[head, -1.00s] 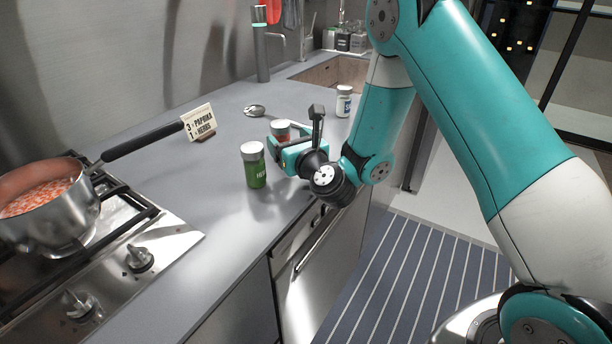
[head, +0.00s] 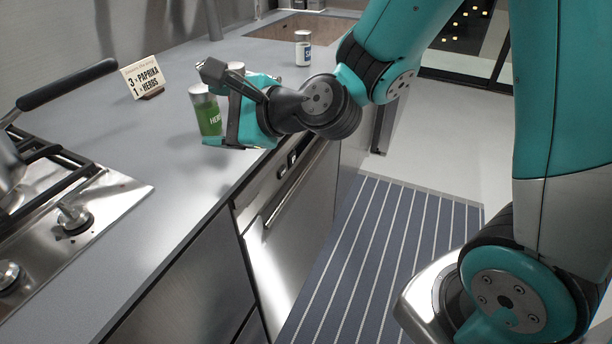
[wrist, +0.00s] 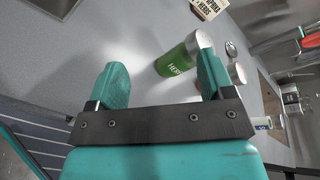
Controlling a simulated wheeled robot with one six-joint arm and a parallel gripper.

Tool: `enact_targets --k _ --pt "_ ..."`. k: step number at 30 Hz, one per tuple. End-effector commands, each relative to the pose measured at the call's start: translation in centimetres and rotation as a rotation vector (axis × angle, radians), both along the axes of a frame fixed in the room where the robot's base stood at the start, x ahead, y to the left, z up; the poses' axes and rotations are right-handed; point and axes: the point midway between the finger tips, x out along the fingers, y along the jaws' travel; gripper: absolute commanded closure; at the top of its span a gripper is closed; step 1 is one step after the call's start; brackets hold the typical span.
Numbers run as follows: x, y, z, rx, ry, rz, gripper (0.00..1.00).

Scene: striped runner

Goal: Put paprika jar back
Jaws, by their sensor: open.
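My gripper (head: 230,110) is open and empty over the counter's front edge; both fingers show in the wrist view (wrist: 160,68). The green herbs jar (head: 208,118) with a silver lid stands upright on the counter, beside the gripper and partly covered by it. In the wrist view the herbs jar (wrist: 178,62) shows beyond the fingertips, partly behind the right finger. A silver lid (head: 236,67) shows behind the gripper. In the wrist view a lid (wrist: 238,73) and a bit of red show beside the right finger, probably the paprika jar; its body is mostly hidden.
A sign (head: 143,79) reading 3 paprika, 1 herbs stands on the counter (head: 130,155). A white jar with a blue label (head: 303,49) stands further back, near the sink (head: 290,24). The hob (head: 75,190) and a pan handle (head: 68,84) are at left. A striped runner (head: 370,260) covers the floor.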

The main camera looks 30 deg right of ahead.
Motion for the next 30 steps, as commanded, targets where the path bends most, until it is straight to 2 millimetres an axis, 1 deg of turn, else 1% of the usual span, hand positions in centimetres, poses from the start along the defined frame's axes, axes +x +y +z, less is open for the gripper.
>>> enact_targets --k 1,2,3,5,6,8,9,10,12,15,18,21,30 --pt "-1.8 1.2 0.4 -0.165 -0.054 0.138 0.25" --pt "-3.0 1.7 0.3 -0.273 -0.088 0.227 0.25" --pt "-4.7 2.2 0.2 -0.411 -0.135 0.351 0.25" --pt "-7.2 2.5 0.0 -0.608 -0.209 0.541 0.25" --pt "-9.0 2.4 -0.2 -0.731 -0.262 0.672 0.25" --pt "-11.6 1.8 -0.5 -0.895 -0.339 0.869 0.25" --pt "-13.2 1.3 -0.6 -0.989 -0.389 0.996 0.25" --pt "-14.3 0.8 -0.6 -1.051 -0.423 1.087 0.25" --pt "-16.7 -0.5 -0.7 -1.161 -0.495 1.283 0.25" --pt "-19.2 -2.1 -0.5 -1.253 -0.569 1.501 0.25" --pt "-20.7 -3.2 -0.4 -1.291 -0.612 1.635 0.25" --pt "-21.3 -3.6 -0.4 -1.302 -0.629 1.691 0.25" --pt "-21.4 -3.7 -0.4 -1.301 -0.629 1.696 0.25"
